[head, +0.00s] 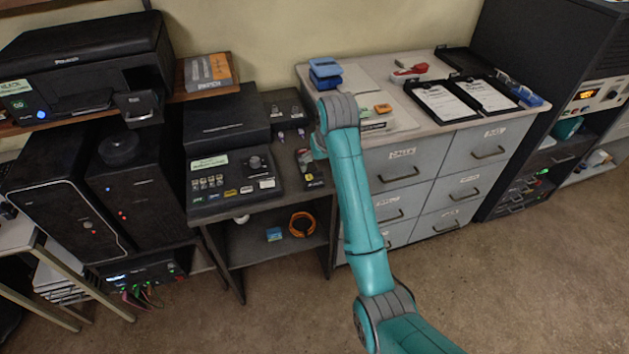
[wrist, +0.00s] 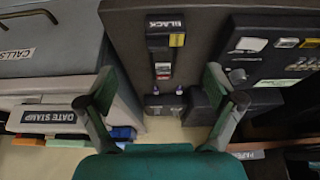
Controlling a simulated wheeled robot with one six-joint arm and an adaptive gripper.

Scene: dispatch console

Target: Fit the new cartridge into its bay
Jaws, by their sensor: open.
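A slim black cartridge (head: 309,166) lies on the dark console table, right of the control panel. In the wrist view the cartridge (wrist: 163,55) carries a "BLACK" label and a yellow patch. My gripper (wrist: 160,82) is open, its fingers apart on either side of the cartridge's near end, with nothing held. In the head view my arm hides most of the gripper. The black printer (head: 85,65) stands on the shelf at upper left, with a small dark flap or tray (head: 138,105) sticking out at its front right. I cannot make out the inside of any bay.
The control panel (head: 233,180) has several buttons and a knob. A small black holder (head: 285,108) with purple-capped items stands behind the cartridge. Open floor lies in front.

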